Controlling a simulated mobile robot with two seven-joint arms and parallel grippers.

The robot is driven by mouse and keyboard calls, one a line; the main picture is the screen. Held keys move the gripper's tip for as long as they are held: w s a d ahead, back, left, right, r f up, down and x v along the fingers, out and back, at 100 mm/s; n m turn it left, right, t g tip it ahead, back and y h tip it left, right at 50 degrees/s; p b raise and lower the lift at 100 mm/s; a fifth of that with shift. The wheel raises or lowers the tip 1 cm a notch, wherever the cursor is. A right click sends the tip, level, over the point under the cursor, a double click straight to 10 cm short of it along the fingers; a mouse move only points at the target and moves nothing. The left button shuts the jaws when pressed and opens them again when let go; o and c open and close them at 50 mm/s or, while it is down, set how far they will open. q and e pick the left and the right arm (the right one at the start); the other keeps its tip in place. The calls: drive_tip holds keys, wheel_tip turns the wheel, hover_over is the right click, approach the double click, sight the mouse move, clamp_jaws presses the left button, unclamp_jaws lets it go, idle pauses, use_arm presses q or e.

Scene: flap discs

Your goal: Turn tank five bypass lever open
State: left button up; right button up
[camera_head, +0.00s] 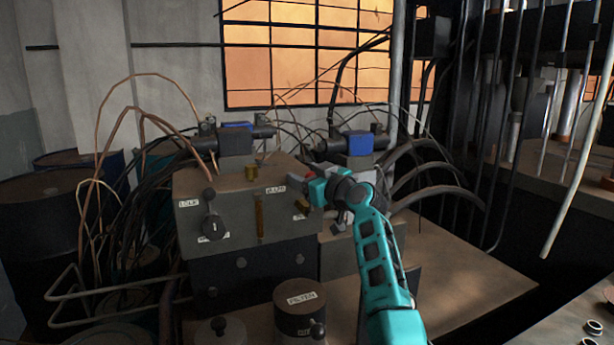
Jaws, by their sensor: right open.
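A grey metal control box (235,212) stands left of centre. On its front is a dark lever (211,222) with a round knob at its upper end and white labels around it. A brass fitting (302,208) sits near the box's right front corner. The label print is too small to read surely, and I cannot tell which part is the tank five bypass lever. My teal right gripper (308,184) is open at the box's right upper corner, close above the brass fitting; I cannot tell whether they touch. My left gripper is out of view.
A dark cylinder labelled filter (300,310) stands in front of the box. Blue-topped valve units (238,140) sit behind. Cables crowd the left and right, with dark barrels (42,220) at far left. The brown tabletop (465,275) is clear at right.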

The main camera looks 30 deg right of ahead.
clamp_jaws()
idle(0.5)
